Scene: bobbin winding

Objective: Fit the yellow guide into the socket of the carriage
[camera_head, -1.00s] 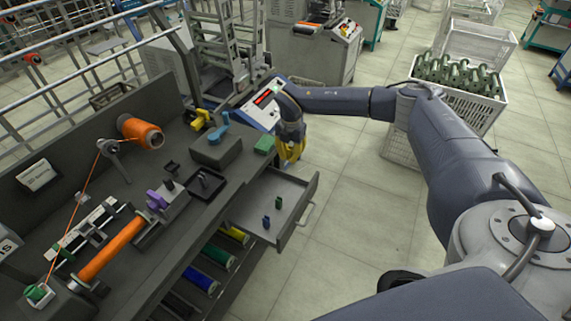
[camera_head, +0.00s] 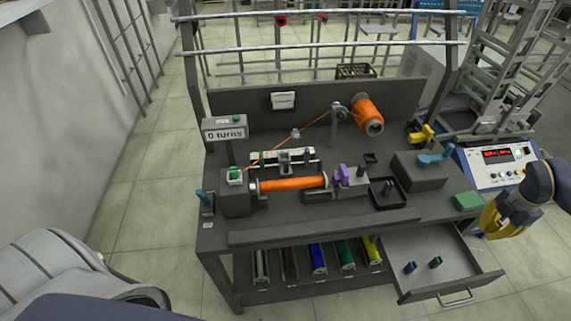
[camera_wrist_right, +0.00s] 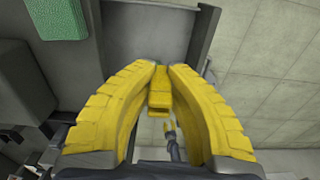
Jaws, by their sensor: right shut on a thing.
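My right gripper (camera_head: 489,222) has yellow fingers and is at the right, beside the open drawer. In the right wrist view, its fingers (camera_wrist_right: 158,72) are closed around a small yellow piece, which I take to be the yellow guide (camera_wrist_right: 159,98); the fingers partly hide it. In the head view the guide cannot be told from the fingers. The carriage (camera_head: 285,160) appears as a small grey block on the rail behind the orange bobbin (camera_head: 292,184), far left of the gripper. Its socket is too small to make out. My left gripper is not in view.
The open drawer (camera_head: 447,292) holds a blue piece (camera_head: 410,267) and a green piece (camera_head: 435,262). A green block (camera_head: 467,201), a grey box with a blue handle (camera_head: 420,171), a black tray (camera_head: 388,201) and an orange spool (camera_head: 368,116) occupy the bench. Another yellow item (camera_head: 421,134) stands behind.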

